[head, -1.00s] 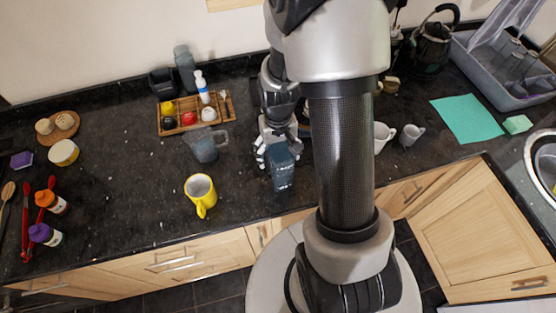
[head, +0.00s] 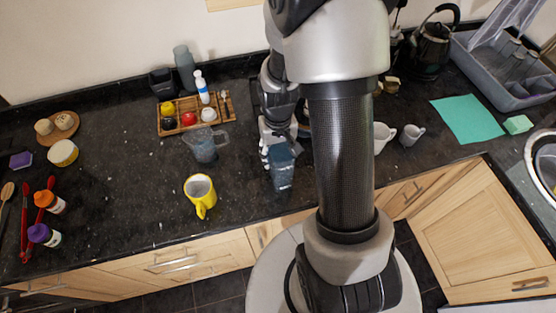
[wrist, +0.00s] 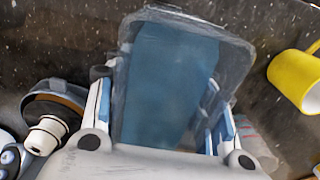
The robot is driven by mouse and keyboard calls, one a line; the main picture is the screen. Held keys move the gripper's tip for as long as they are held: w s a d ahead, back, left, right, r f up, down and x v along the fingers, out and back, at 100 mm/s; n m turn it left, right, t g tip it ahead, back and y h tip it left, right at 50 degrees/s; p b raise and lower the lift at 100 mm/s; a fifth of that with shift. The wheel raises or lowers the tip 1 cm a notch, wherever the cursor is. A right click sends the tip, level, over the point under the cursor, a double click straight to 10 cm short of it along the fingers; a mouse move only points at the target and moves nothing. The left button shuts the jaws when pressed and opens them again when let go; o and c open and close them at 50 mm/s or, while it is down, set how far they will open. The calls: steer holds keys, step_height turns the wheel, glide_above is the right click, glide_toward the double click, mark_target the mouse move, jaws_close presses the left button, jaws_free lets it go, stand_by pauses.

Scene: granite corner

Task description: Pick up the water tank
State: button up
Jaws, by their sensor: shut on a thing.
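The water tank (head: 282,170) is a blue, see-through, box-like container at the middle of the counter, beside my column in the head view. In the wrist view the tank (wrist: 165,85) fills the middle, with its rounded clear rim towards the top. My gripper (wrist: 160,118) is shut on it, one finger along each side. In the head view my gripper (head: 278,146) reaches the tank from behind. I cannot tell whether the tank's base is clear of the counter.
A yellow mug (head: 200,194) stands left of the tank, and a grey see-through jug (head: 205,147) behind that mug. A wooden tray (head: 190,120) with small items lies farther back. The counter's front edge is close.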

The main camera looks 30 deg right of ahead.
jaws_close()
stand_by(0.3)
steer(key=shift+r, duration=0.1)
